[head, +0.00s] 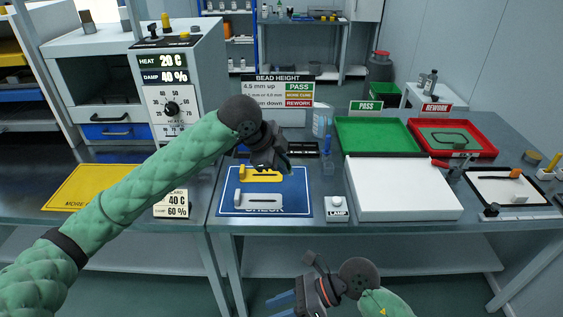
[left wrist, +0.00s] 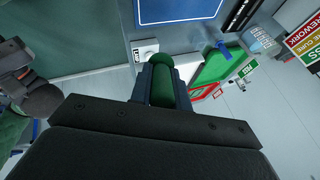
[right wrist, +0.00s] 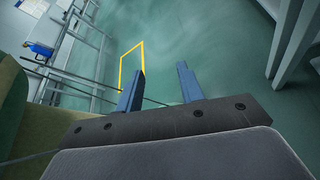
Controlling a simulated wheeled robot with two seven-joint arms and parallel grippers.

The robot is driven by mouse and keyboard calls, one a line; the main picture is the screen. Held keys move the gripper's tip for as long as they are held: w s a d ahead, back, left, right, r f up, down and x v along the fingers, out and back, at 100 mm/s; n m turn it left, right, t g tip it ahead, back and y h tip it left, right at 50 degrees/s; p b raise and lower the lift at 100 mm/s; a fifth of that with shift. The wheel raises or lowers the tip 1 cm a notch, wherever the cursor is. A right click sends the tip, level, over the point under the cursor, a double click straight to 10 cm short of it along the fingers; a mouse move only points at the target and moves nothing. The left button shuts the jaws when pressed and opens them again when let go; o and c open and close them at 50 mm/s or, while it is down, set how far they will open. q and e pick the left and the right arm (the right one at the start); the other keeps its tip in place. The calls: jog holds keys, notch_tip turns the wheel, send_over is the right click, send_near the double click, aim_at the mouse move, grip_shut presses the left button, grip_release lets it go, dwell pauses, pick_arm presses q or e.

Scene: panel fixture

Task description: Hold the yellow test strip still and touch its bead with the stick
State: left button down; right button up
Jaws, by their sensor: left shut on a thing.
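The yellow test strip (head: 262,175) lies on the blue CHECK mat (head: 296,182), with a dark slot along it. Its bead is too small to make out. My left gripper (head: 284,163) is just above the strip's right end in the head view. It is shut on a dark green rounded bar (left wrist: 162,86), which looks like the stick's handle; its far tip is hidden. My right gripper (head: 284,301) is open and empty, low in front of the bench; its fingers also show apart in the right wrist view (right wrist: 160,88).
A pale slotted strip (head: 258,200) lies on the mat in front of the yellow one. A LAMP button box (head: 337,208) stands right of the mat, beside a large white box (head: 402,188). Green (head: 376,136) and red (head: 485,150) trays stand farther back.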

notch_tip(320, 180, up, 8)
jog(key=s+a+m+t+y, duration=0.1)
jog(key=s+m+t+y, duration=0.1)
jog(key=m+t+y, duration=0.8)
jog(key=w+d+f+m+t+h, duration=0.4)
jog(key=d+m+h, duration=0.3)
jog(key=m+h, duration=0.6)
jog(key=w+d+f+m+t+h, duration=0.2)
jog(key=w+d+m+t+h, duration=0.5)
jog(key=m, duration=1)
jog(key=s+d+f+m+g+h, duration=0.3)
jog(key=s+f+m+g, duration=0.2)
jog(key=f+g, duration=0.3)
jog(key=s+a+f+m+g+y, duration=0.1)
jog(key=s+a+f+m+g, duration=0.1)
jog(key=s+f+g, duration=0.7)
jog(key=s+f+m, duration=0.1)
jog(key=s, duration=0.2)
jog(key=shift+s+a+y, duration=0.3)
